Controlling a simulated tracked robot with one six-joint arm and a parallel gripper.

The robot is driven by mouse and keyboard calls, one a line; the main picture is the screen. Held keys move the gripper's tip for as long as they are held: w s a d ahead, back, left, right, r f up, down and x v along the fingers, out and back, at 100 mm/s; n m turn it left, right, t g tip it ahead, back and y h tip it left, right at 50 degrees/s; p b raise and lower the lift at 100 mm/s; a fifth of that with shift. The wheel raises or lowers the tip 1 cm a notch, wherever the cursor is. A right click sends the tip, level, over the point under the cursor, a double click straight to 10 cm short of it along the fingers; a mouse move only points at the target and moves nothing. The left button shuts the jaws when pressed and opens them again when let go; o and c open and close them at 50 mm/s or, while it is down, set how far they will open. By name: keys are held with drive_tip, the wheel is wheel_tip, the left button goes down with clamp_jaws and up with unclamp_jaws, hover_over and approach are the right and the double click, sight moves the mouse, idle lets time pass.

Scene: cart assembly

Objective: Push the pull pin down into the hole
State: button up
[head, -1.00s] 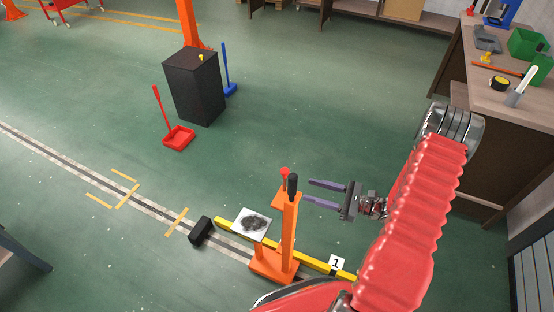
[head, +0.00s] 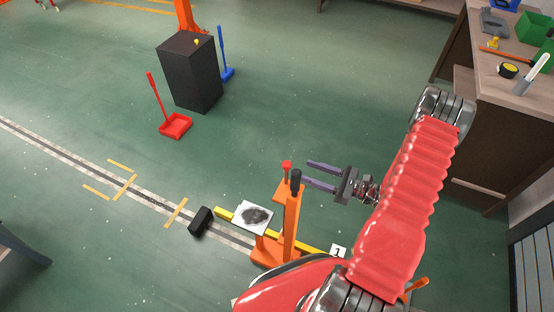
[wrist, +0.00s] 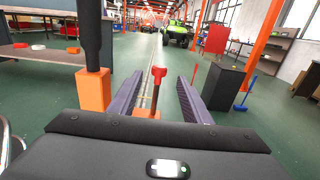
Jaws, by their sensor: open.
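The pull pin (head: 287,166) has a red head and stands upright at the top of an orange post (head: 290,222). In the wrist view the red pin (wrist: 157,80) stands between my two fingers, ahead of them or near their tips, with no finger visibly touching it. A black handle (head: 296,182) stands beside it on the same post; it shows large at the left of the wrist view (wrist: 93,35). My gripper (head: 318,174) is open, its two purple-grey fingers pointing left toward the pin, to the right of it. The hole is hidden.
A yellow bar (head: 310,246) with a number 1 sign lies on the floor by the post. A white plate with a dark patch (head: 254,216) and a black block (head: 201,221) are to its left. A black cabinet (head: 190,75) and a red dustpan (head: 175,126) stand farther back.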

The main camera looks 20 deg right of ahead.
drive_tip(key=x, duration=1.3)
drive_tip(key=shift+w+a, duration=0.15)
drive_tip(key=shift+c, duration=0.4)
clamp_jaws()
